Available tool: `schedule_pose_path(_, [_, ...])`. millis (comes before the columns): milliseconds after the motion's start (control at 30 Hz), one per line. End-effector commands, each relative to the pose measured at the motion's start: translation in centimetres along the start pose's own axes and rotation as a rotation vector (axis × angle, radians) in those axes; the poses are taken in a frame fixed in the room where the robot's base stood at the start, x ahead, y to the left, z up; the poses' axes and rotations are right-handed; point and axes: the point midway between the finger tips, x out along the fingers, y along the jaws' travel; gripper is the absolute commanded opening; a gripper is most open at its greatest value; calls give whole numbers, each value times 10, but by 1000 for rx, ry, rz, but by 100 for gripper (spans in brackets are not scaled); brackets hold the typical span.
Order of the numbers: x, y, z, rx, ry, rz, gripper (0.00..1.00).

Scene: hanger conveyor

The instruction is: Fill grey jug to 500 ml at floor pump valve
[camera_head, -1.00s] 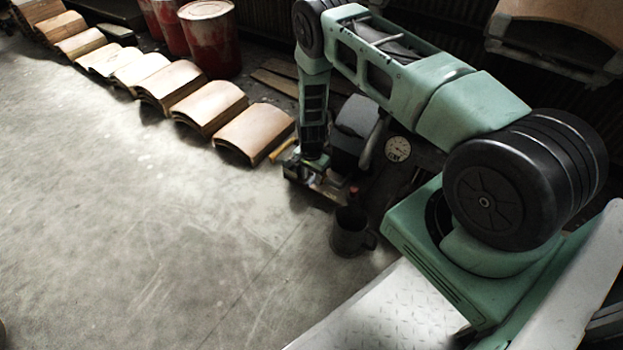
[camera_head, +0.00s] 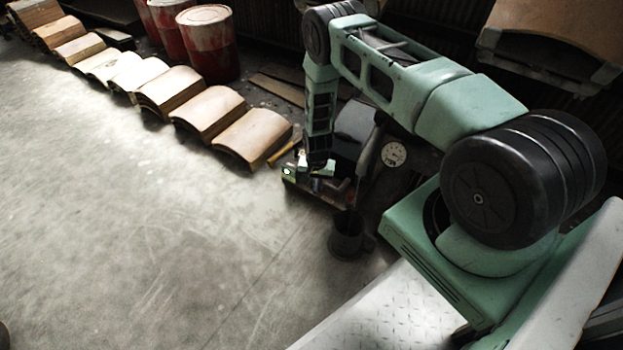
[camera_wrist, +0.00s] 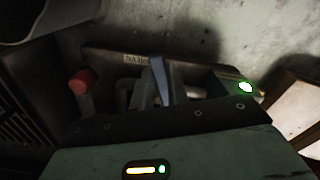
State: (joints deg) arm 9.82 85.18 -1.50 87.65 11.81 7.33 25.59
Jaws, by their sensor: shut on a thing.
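The grey jug (camera_head: 347,238) stands upright on the floor beside the floor pump (camera_head: 355,122), below the pump's pipework. Its inside is dark, so no liquid level can be read. A curved dark rim at the top left of the wrist view (camera_wrist: 45,18) looks like the jug. My gripper (camera_head: 317,184) is low at the pump's front end, left of and behind the jug. In the wrist view my gripper (camera_wrist: 165,88) is shut on a blue-grey lever (camera_wrist: 159,76), seemingly the valve handle. Its grip is partly hidden in shadow.
A round gauge (camera_head: 394,154) sits on the pump's right. A red knob (camera_wrist: 82,82) is near the lever. Curved wooden pieces (camera_head: 252,136) line the floor at left, with red drums (camera_head: 209,45) behind. The floor in front is clear.

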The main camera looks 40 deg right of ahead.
Motion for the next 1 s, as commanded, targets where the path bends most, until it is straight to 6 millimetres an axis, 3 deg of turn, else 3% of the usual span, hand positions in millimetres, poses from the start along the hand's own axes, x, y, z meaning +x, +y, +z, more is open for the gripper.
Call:
schedule_pose_path(400, [0,5,-1,-75,1,0,0])
schedule_pose_path(433, [0,4,-1,-75,1,0,24])
schedule_pose_path(500, [0,4,-1,-75,1,0,38])
schedule_pose_path(800, [-2,4,0,-74,1,0,38])
schedule_pose_path(1000, [-29,4,-1,-74,1,-1,38])
